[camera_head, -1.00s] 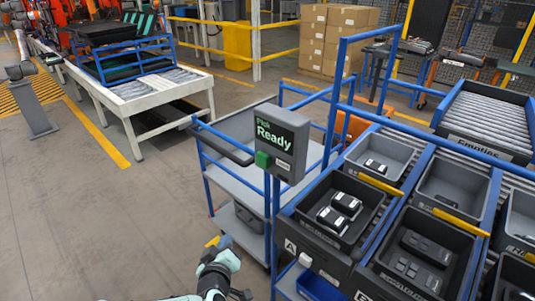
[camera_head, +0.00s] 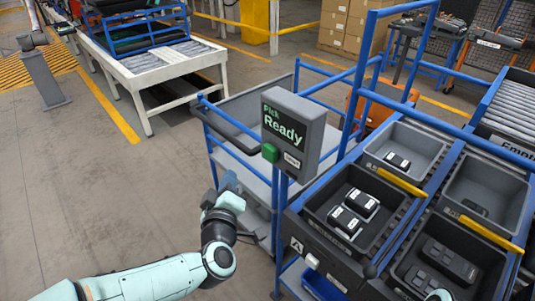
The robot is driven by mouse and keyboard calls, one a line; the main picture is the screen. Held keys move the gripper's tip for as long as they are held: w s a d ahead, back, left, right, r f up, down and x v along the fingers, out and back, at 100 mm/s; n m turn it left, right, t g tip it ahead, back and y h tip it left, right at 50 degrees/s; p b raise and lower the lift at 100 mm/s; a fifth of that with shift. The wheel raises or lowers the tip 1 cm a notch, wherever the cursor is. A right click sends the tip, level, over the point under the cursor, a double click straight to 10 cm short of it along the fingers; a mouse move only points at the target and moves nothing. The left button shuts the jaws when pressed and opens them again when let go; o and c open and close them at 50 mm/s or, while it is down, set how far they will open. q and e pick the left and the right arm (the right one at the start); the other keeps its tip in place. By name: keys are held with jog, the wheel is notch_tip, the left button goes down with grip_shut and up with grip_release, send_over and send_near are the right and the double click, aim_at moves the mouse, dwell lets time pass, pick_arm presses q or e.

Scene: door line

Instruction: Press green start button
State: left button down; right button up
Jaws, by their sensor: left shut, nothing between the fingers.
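The green start button (camera_head: 270,153) sits on the left edge of the grey sign box (camera_head: 292,135), which reads "Pick Ready" and stands on a blue post. My left arm reaches in from the bottom left. My left gripper (camera_head: 229,182) is shut and empty, below and to the left of the green button in the picture, apart from it. Its fingertips are small and hard to make out against the cart. My right gripper cannot be made out.
A grey cart (camera_head: 240,113) with blue rails stands behind the sign. A rack of dark bins (camera_head: 345,246) with yellow handles fills the right; several hold black-and-white items. A white button (camera_head: 312,261) is on the rack front.

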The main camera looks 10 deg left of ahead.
aim_at(263, 151)
pick_arm(q)
jog(key=w+d+p, duration=0.1)
jog(key=w+d, duration=0.4)
jog(key=w, duration=0.2)
jog(key=shift+d+p, duration=0.15)
jog(key=shift+p, duration=0.2)
jog(key=shift+d, duration=0.1)
dwell(1.8)
jog(key=shift+w+d, duration=0.15)
jog(key=shift+w, duration=0.15)
jog(key=shift+w+d, duration=0.35)
jog(key=shift+w, duration=0.05)
dwell(0.9)
jog(key=shift+s, duration=0.1)
jog(key=shift+s+a, duration=0.6)
jog(key=shift+s, duration=0.1)
